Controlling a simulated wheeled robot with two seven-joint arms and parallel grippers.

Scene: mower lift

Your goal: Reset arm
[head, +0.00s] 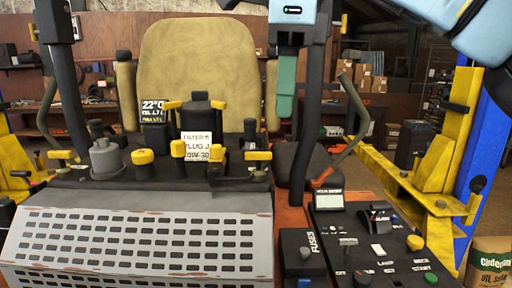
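My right gripper (286,112) hangs at the top middle of the head view, pointing down in front of the seat's right side. It has a pale blue body, a dark middle and teal fingers. The fingers overlap in this view, so the gap between them cannot be judged. Nothing shows hanging from it. My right arm (485,35) comes in at the top right corner in pale blue. My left gripper and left arm are not in view.
A mower's tan seat (197,65) stands behind yellow-topped levers (143,157) and a grey slotted panel (140,245). A dark post (305,125) rises beside the gripper. A control console (370,240) lies at right. A yellow and blue lift post (435,165) and a box (490,262) stand farther right.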

